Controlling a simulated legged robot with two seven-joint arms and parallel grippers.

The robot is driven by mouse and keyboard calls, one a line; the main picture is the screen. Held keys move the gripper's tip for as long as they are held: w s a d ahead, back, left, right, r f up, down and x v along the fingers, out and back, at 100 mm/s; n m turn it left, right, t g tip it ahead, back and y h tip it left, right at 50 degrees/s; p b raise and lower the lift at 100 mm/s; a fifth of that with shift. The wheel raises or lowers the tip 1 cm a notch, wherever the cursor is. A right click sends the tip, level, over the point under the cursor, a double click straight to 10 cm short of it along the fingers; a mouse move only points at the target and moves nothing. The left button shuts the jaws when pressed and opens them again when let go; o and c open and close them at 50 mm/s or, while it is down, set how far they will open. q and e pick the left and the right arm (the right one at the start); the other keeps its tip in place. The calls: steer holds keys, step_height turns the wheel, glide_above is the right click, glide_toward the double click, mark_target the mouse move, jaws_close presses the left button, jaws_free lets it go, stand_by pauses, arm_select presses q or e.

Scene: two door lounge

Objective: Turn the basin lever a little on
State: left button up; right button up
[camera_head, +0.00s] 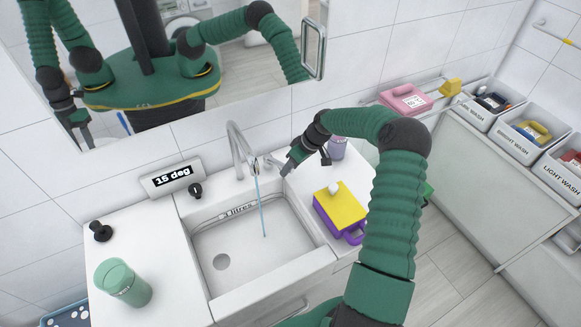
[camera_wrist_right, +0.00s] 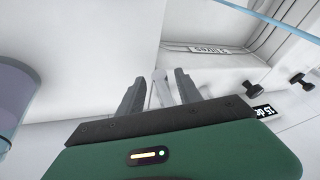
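The white basin (camera_head: 310,222) has a grey curved tap (camera_head: 235,145), and a thin blue stream of water (camera_head: 261,205) falls from it. The basin lever (camera_head: 271,161) sticks out to the right of the tap. My right gripper (camera_head: 287,167) is at the lever's end. In the right wrist view, its two fingers (camera_wrist_right: 160,92) stand apart with a pale piece, apparently the lever (camera_wrist_right: 160,77), between them and gaps on both sides. Contact cannot be told. My left gripper shows only as a small reflection in the mirror.
A sign reading "15 deg" (camera_head: 172,177) stands behind the basin. A purple and yellow box (camera_head: 347,201) and a lilac cup (camera_head: 337,148) are close under my right arm. A green glass (camera_head: 122,283) stands at left. A mirror (camera_head: 250,80) hangs behind.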

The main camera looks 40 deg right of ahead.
steer(key=b+v, duration=0.1)
steer(key=v, duration=1.5)
steer(key=shift+d+r, duration=0.3)
steer(key=shift+s, duration=0.1)
